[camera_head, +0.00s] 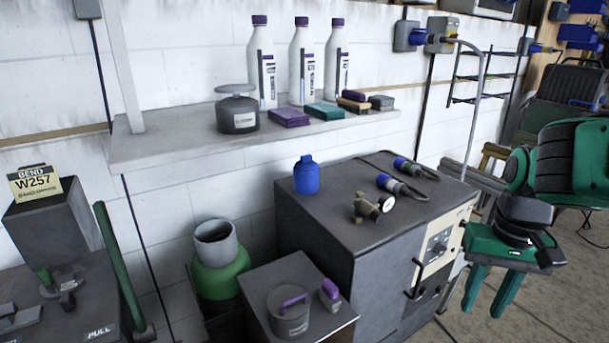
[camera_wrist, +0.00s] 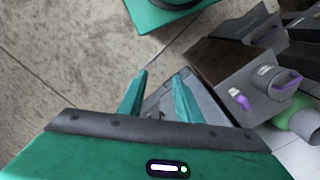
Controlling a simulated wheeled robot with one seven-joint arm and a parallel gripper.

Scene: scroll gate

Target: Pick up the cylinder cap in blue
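The blue cylinder cap (camera_head: 306,176) stands upright on the left part of the dark cabinet top (camera_head: 338,212) in the head view. I cannot make it out in the wrist view. My gripper (camera_head: 486,290) is at the right in the head view, pointing down beside the cabinet's front, well apart from the cap. Its two green fingers also show in the wrist view (camera_wrist: 160,92), spread apart with nothing between them.
A brass gauge fitting (camera_head: 372,206) and blue-grey connectors (camera_head: 400,188) lie on the cabinet top right of the cap. A shelf (camera_head: 170,146) with bottles hangs above. A lower box (camera_head: 262,277) holds a grey pot (camera_head: 289,312) and a purple-topped item (camera_head: 329,294).

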